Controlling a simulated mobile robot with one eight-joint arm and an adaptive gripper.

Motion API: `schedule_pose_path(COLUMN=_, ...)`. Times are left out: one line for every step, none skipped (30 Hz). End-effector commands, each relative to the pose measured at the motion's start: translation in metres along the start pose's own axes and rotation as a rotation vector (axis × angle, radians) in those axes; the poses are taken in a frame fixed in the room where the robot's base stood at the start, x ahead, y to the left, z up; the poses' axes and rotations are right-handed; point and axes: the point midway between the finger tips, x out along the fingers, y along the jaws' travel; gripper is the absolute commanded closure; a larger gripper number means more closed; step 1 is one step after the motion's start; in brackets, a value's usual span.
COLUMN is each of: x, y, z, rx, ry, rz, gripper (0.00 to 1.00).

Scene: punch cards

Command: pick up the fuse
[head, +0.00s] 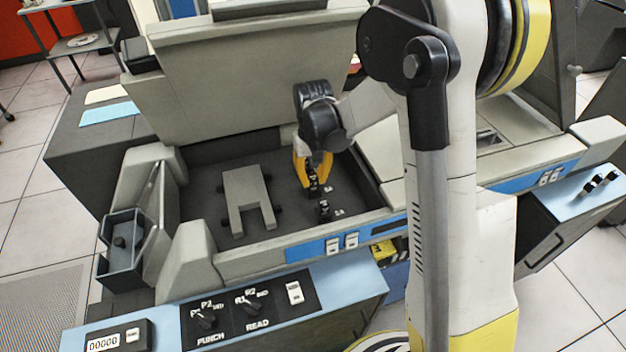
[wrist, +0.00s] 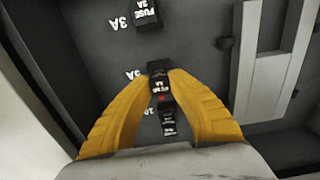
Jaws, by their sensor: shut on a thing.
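My gripper (head: 313,182) reaches down into the open grey machine bay with its yellow fingers closed. In the wrist view my gripper (wrist: 160,76) has its fingertips on both sides of a small black fuse (wrist: 158,83) with white lettering, and it is shut on it. I cannot tell whether this fuse still sits in its socket. In the head view, one black block (head: 324,209) stands in front of the gripper.
A grey forked bracket (head: 245,190) lies left of my gripper in the bay; its edge shows in the wrist view (wrist: 262,75). The raised lid (head: 240,75) stands behind. The front wall with blue panel (head: 335,245) bounds the bay. Bare floor lies between bracket and fuses.

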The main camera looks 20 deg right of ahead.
Motion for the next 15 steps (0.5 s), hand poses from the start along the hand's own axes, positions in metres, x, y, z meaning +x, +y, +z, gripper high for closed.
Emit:
schedule_pose_path(x=-0.007, y=0.000, z=0.000, rx=0.000, ry=0.000, rz=0.000, gripper=1.00)
schedule_pose_path(x=-0.011, y=0.000, z=0.000, rx=0.000, ry=0.000, rz=0.000, gripper=1.00)
schedule_pose_path(x=-0.016, y=0.000, z=0.000, rx=0.000, ry=0.000, rz=0.000, gripper=1.00)
schedule_pose_path(x=-0.021, y=0.000, z=0.000, rx=0.000, ry=0.000, rz=0.000, gripper=1.00)
schedule_pose_path(x=-0.027, y=0.000, z=0.000, rx=0.000, ry=0.000, rz=0.000, gripper=1.00)
schedule_pose_path(x=-0.035, y=0.000, z=0.000, rx=0.000, ry=0.000, rz=0.000, gripper=1.00)
schedule_pose_path(x=-0.042, y=0.000, z=0.000, rx=0.000, ry=0.000, rz=0.000, gripper=1.00)
schedule_pose_path(x=-0.044, y=0.005, z=0.006, rx=0.002, ry=0.000, rz=0.000, gripper=1.00)
schedule_pose_path(x=-0.049, y=0.010, z=0.013, rx=0.002, ry=0.000, rz=0.000, gripper=1.00)
schedule_pose_path(x=-0.052, y=0.014, z=0.018, rx=0.003, ry=0.000, rz=0.000, gripper=1.00)
schedule_pose_path(x=-0.056, y=0.018, z=0.024, rx=0.004, ry=0.000, rz=0.000, gripper=1.00)
schedule_pose_path(x=-0.061, y=0.023, z=0.030, rx=0.003, ry=0.000, rz=0.000, gripper=1.00)
schedule_pose_path(x=-0.065, y=0.027, z=0.036, rx=0.003, ry=0.000, rz=0.000, gripper=1.00)
schedule_pose_path(x=-0.069, y=0.031, z=0.041, rx=0.004, ry=0.000, rz=0.000, gripper=1.00)
schedule_pose_path(x=-0.074, y=0.036, z=0.048, rx=0.004, ry=0.000, rz=0.000, gripper=1.00)
